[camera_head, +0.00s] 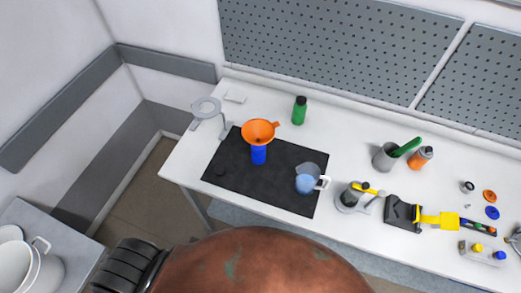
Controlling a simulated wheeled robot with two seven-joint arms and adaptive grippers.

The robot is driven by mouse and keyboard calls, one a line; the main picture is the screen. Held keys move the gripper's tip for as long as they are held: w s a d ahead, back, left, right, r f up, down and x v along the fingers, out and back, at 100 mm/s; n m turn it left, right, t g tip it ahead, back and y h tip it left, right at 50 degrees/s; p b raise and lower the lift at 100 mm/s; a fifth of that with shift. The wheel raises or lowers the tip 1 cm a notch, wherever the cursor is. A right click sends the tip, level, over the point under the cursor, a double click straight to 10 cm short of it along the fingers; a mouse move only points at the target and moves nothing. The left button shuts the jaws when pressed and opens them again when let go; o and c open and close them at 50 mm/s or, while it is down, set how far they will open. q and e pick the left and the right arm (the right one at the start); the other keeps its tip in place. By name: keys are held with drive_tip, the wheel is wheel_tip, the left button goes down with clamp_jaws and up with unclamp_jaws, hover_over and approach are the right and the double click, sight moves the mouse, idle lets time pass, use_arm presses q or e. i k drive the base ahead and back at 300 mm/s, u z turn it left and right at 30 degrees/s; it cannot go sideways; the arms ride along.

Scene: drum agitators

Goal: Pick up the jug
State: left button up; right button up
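A clear jug (309,180) with blue in its lower part and a white handle on its right side stands upright on the right part of a black mat (230,182). Neither of my grippers can be made out in the head view, and nothing is seen touching this jug. A white jug-like vessel with a handle (36,268) stands on a grey surface at the lower left, partly cut off by the picture edge.
An orange funnel (258,131) sits over a blue container (259,155) left of the clear jug. A green bottle (299,110) stands behind. A device with yellow parts (354,194) is close on the right. A rusty rounded body (260,265) fills the near foreground.

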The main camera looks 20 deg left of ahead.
sight(308, 175)
drive_tip(key=u, duration=0.75)
drive_tip(key=k, duration=0.95)
drive_tip(key=z, duration=0.2)
drive_tip(key=i, duration=0.5)
